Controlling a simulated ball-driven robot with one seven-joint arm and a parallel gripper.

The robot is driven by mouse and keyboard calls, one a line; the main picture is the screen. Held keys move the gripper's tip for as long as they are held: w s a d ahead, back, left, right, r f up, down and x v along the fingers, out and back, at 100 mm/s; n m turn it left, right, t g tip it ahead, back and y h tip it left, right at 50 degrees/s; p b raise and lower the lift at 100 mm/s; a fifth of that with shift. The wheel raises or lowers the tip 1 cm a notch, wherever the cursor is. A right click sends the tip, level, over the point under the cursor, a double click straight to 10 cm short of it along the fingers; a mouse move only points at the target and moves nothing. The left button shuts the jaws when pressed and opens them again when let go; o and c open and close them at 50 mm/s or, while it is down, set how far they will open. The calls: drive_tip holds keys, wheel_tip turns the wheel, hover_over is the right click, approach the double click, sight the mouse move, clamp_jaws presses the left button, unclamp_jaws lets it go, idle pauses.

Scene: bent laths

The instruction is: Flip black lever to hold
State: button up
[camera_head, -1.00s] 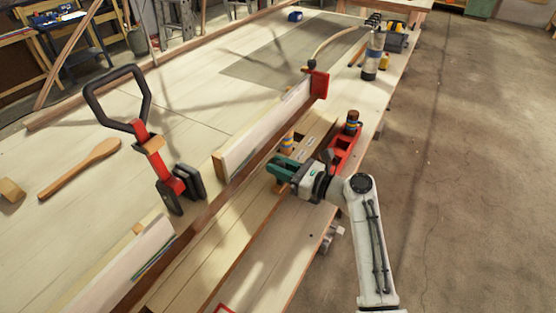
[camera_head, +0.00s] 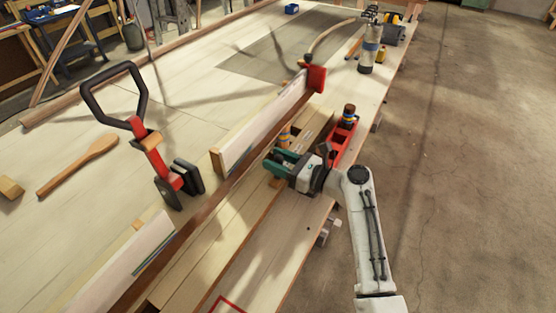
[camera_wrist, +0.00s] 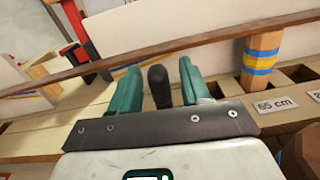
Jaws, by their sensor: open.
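My gripper (camera_head: 273,166) has teal fingers. It is over the slotted strip along the near side of the long white-faced fence, pointing toward the fence. In the wrist view my gripper (camera_wrist: 159,70) is open, with a finger on each side of a dark, rounded lever grip (camera_wrist: 158,86). Small gaps show between the grip and both fingers. The lever's lower part is hidden behind the gripper's dark plate. In the head view my gripper covers the lever. I cannot read any hold mark.
A red clamp with a black loop handle (camera_head: 114,92) stands left of the fence. A red block (camera_head: 316,79) is at the fence's far end. A striped wooden peg (camera_wrist: 262,55) and a 65 cm label (camera_wrist: 276,105) are right of the fingers.

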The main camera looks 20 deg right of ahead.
drive_tip(key=b+v, duration=0.1)
drive_tip(key=v, duration=1)
